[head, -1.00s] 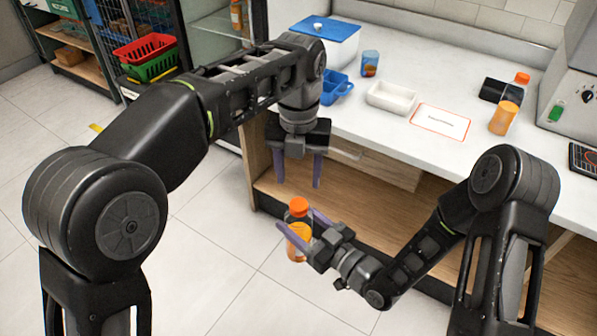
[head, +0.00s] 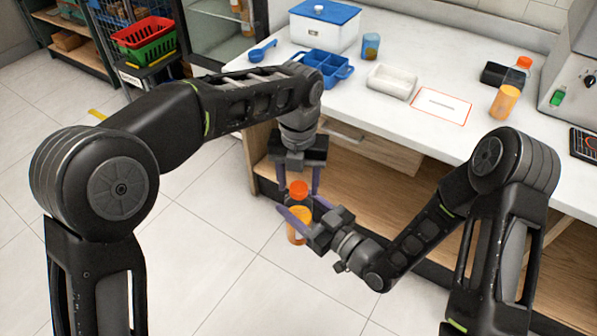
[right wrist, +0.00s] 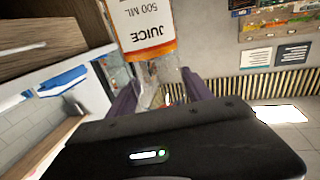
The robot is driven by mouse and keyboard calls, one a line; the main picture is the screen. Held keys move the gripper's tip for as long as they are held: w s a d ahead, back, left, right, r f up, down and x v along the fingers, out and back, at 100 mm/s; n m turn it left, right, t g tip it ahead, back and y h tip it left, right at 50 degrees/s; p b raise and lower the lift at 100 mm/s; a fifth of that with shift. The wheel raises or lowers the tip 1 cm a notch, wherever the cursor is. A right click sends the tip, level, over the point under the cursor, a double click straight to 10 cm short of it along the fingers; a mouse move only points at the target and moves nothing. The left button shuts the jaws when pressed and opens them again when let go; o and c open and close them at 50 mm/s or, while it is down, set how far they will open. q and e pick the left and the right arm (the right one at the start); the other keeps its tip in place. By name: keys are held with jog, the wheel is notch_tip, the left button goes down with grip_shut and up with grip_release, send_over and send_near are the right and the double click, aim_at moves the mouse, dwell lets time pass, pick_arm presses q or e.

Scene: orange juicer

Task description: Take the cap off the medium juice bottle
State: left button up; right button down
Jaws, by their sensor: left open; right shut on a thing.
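The juice bottle (head: 297,230), with orange juice in its lower part and an orange cap (head: 299,188) on top, is upright in the air in front of the counter. My right gripper (head: 302,212) is shut on the bottle's body from the right. In the right wrist view the bottle (right wrist: 145,28) shows its upside-down "JUICE 500 ML" label between the purple fingers. My left gripper (head: 298,184) points down with its fingers spread, just above and around the cap. I cannot tell whether a finger touches the cap.
On the white counter are a blue divided tray (head: 322,67), a blue-lidded box (head: 324,28), a blue cup (head: 371,46), a white tray (head: 391,81), a bordered card (head: 441,104) and an orange bottle (head: 504,101). A wooden drawer (head: 365,148) lies behind my grippers.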

pick_arm(q)
jog(key=shift+f, duration=0.1)
grip_shut()
dwell(0.6)
